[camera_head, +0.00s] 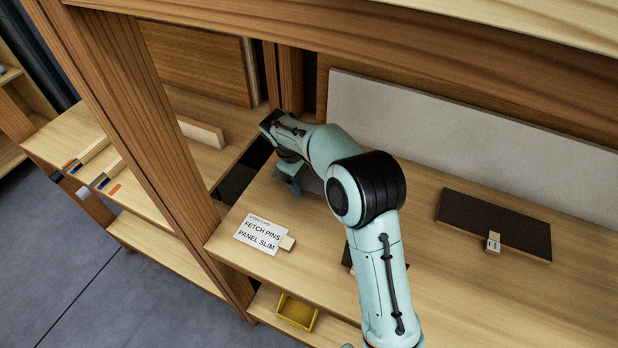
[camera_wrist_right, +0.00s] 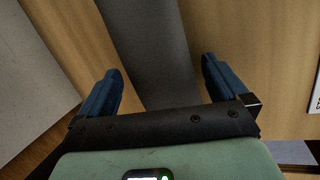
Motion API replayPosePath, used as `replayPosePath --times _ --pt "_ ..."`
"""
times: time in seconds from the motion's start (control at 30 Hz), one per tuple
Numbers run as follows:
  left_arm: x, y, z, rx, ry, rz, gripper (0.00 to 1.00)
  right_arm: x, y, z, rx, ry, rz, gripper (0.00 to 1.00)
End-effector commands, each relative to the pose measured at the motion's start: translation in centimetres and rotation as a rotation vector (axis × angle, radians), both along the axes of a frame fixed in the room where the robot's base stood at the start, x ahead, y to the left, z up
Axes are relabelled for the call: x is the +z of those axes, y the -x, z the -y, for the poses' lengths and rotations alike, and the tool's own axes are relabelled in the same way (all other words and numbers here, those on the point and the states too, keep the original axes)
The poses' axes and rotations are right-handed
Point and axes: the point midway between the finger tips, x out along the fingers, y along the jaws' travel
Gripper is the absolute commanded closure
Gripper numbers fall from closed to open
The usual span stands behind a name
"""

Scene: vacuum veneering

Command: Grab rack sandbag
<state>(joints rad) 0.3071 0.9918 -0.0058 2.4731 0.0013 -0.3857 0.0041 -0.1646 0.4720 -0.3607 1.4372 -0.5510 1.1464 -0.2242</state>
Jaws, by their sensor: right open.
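A dark grey long object, which looks like the sandbag (camera_wrist_right: 150,50), lies on the wooden shelf and runs between my fingers in the right wrist view. In the head view only a grey piece of it (camera_head: 312,183) shows below my wrist; the rest is hidden by my arm. My right gripper (camera_wrist_right: 162,88) is open, with one blue finger on each side of the grey object. Whether the fingers touch it I cannot tell. In the head view the right gripper (camera_head: 289,182) points down at the shelf. My left gripper is not in view.
A card reading "FETCH PINS PANEL SLIM" (camera_head: 262,234) lies left of my arm. A dark panel with a small tag (camera_head: 480,222) lies at right. A pale board (camera_head: 450,130) leans at the back. A wooden post (camera_head: 150,130) stands left; a yellow bin (camera_head: 296,312) sits below.

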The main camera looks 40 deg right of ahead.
Motion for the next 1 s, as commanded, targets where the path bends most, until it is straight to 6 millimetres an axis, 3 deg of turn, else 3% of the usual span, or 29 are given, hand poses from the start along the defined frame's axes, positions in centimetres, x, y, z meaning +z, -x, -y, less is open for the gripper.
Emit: replayPosePath --times 0.23,0.27,0.5,0.83,0.87,1.0 --pt "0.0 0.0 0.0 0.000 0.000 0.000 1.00 -0.2 0.0 0.1 -0.001 0.000 0.001 0.00" --pt "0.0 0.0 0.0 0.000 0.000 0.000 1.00 -0.2 0.0 0.1 -0.001 0.000 0.001 0.06" --pt "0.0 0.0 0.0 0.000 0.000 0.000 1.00 -0.2 0.0 0.1 -0.001 0.001 0.001 0.85" --pt "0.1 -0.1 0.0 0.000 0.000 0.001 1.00 0.5 -0.1 0.1 -0.001 0.001 0.006 0.89" --pt "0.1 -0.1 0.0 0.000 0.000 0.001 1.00 0.7 -0.1 0.1 -0.001 0.002 0.006 1.00" --pt "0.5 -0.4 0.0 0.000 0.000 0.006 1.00 2.9 -0.2 0.1 -0.001 0.001 0.012 1.00"
